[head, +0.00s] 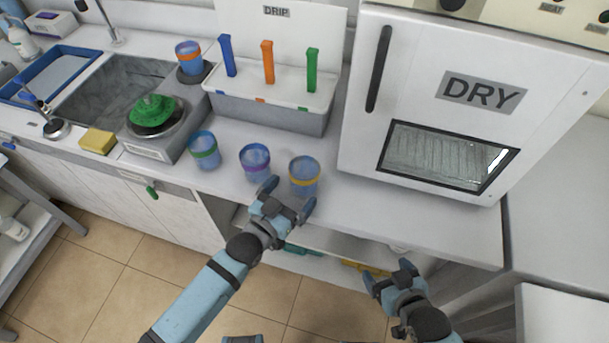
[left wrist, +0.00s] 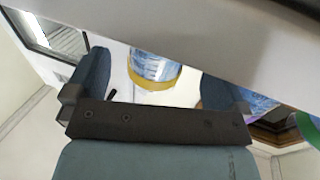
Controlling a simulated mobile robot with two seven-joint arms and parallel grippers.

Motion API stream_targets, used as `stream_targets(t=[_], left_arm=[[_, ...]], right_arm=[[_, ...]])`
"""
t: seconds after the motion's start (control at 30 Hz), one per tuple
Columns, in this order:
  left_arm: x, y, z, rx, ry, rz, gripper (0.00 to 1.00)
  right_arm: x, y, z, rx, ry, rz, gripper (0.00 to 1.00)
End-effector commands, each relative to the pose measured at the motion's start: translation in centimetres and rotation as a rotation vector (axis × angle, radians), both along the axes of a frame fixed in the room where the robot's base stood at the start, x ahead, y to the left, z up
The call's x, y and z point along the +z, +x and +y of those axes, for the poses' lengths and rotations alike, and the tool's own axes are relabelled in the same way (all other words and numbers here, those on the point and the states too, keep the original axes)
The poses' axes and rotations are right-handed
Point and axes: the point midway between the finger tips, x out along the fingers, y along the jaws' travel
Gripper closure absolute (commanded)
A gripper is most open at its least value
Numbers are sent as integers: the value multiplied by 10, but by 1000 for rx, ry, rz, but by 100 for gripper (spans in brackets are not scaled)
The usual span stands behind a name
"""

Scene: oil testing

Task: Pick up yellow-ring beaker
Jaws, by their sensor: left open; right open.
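The yellow-ring beaker (head: 304,176) stands upright on the counter, rightmost of a row of three, a blue-tinted clear cup with a yellow band. In the left wrist view the yellow-ring beaker (left wrist: 155,70) shows between the fingers, partly cut off by a pale edge. My left gripper (head: 290,193) is open and empty at the counter's front edge, just in front of the beaker; I cannot tell whether it touches. My right gripper (head: 388,277) is open and empty, lower right, in front of the counter.
A purple-ring beaker (head: 255,161) stands close left of it, then a green-ring beaker (head: 204,150). Behind is the DRIP rack (head: 275,109). The DRY oven (head: 430,110) stands to the right. The counter's front right strip (head: 420,215) is clear.

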Motion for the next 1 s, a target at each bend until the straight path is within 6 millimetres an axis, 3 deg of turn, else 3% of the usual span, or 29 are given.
stream_targets(t=[0.43,0.7,0.73,0.93,1.0], left_arm=[[4,42,-30,0,0,-1,0],[2,45,-33,0,1,1,0],[2,45,-33,0,1,1,2],[2,45,-32,0,1,1,48],[2,45,-33,0,0,0,53]], right_arm=[[8,-2,0,-3,0,9,11],[9,-1,-1,-3,-2,7,11],[9,-1,-1,-3,-2,7,11],[11,-1,-1,-3,-2,3,11],[11,-1,-1,-2,-1,3,11]])
